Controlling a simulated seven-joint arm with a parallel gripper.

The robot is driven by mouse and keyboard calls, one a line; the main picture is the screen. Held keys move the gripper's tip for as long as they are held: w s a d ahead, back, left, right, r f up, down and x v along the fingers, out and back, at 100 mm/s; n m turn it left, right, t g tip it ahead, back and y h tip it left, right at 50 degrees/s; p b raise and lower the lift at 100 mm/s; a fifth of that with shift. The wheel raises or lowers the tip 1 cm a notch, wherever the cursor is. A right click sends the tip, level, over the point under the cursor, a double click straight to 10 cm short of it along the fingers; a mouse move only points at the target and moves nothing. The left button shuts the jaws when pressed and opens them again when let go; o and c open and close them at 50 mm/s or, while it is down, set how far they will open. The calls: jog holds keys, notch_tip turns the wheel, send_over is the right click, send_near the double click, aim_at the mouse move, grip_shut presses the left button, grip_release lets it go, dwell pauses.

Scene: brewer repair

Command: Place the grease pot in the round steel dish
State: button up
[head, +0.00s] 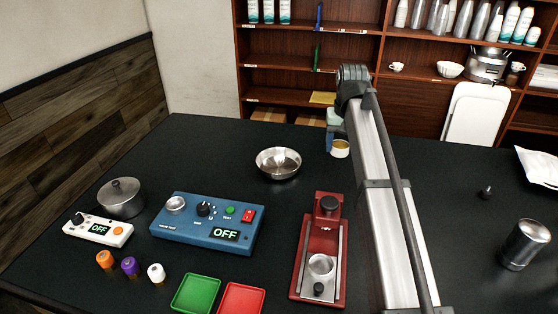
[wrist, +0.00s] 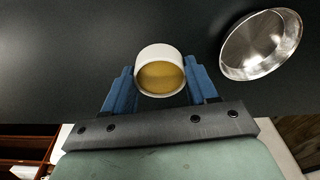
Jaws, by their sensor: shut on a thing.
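The grease pot (head: 340,149) is a small white cup with amber grease inside. In the wrist view the pot (wrist: 160,72) sits between the blue fingers of my gripper (wrist: 161,84), which is shut on it. In the head view my gripper (head: 334,138) is partly hidden behind my arm. The pot's height over the table is hard to tell. The round steel dish (head: 278,163) stands on the black table, to the left of the pot and apart from it. The dish (wrist: 260,46) is at the upper right in the wrist view, and its visible inside looks empty.
A blue test unit (head: 207,222), a lidded steel pot (head: 121,198) and a white meter (head: 97,229) stand at the left. A red brewer (head: 320,250) stands in front of the dish. The table between the pot and the dish looks clear.

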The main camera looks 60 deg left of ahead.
send_over(279, 166)
jog(key=shift+n, duration=0.4)
notch_tip(279, 166, down, 10)
jog(key=shift+s+d, duration=0.15)
jog(key=shift+f, duration=0.1)
jog(key=o, duration=1.1)
jog(key=shift+o, duration=0.2)
notch_tip(279, 166, up, 12)
jog(key=d, duration=0.1)
jog(key=shift+s, duration=0.4)
jog(key=shift+d, duration=0.1)
